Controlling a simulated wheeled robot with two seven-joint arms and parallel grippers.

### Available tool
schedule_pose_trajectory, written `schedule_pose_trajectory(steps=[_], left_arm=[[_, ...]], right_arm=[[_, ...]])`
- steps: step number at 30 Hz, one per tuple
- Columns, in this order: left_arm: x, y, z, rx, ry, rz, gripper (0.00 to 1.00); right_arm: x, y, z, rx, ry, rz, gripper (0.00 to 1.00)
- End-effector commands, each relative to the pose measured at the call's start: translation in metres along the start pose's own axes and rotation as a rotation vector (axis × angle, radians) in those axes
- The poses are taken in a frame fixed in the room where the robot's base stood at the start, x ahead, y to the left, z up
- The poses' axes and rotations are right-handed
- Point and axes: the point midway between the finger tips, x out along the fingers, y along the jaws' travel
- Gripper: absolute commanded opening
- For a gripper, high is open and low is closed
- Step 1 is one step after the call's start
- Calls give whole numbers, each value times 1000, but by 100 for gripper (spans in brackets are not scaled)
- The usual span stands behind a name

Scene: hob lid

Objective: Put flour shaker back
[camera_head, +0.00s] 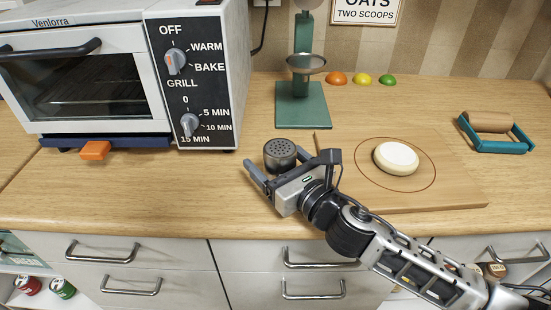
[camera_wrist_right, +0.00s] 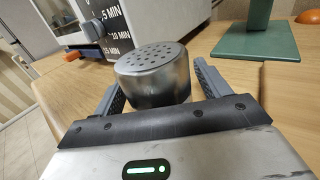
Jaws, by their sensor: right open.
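The flour shaker (camera_head: 281,155) is a dark metal cup with a perforated domed top. It stands upright on the wooden counter, left of the round-marked board. My right gripper (camera_head: 283,166) is open, its fingers on either side of the shaker. In the right wrist view the shaker (camera_wrist_right: 153,76) sits between the two spread fingers (camera_wrist_right: 155,90), with a visible gap at the left finger; contact at the right one is hard to tell. My left gripper is not in view.
A toaster oven (camera_head: 205,110) stands at the left. A green stand (camera_head: 303,108) is behind the shaker. A wooden board (camera_head: 450,190) with a pale dough disc (camera_head: 396,158) lies at the right, near a teal-handled roller (camera_head: 492,130).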

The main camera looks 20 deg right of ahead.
Motion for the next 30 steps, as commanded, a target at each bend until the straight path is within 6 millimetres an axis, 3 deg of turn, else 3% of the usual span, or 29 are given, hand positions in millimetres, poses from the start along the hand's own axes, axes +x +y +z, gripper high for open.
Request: schedule_pose_trajectory(steps=[5,15,21,30], left_arm=[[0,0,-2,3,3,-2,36],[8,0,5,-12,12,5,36],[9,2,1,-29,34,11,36],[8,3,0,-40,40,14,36]], right_arm=[[-5,0,2,-1,2,0,75],[-75,0,-1,-1,5,0,75],[-106,0,0,0,4,0,75],[-120,0,3,0,0,0,75]])
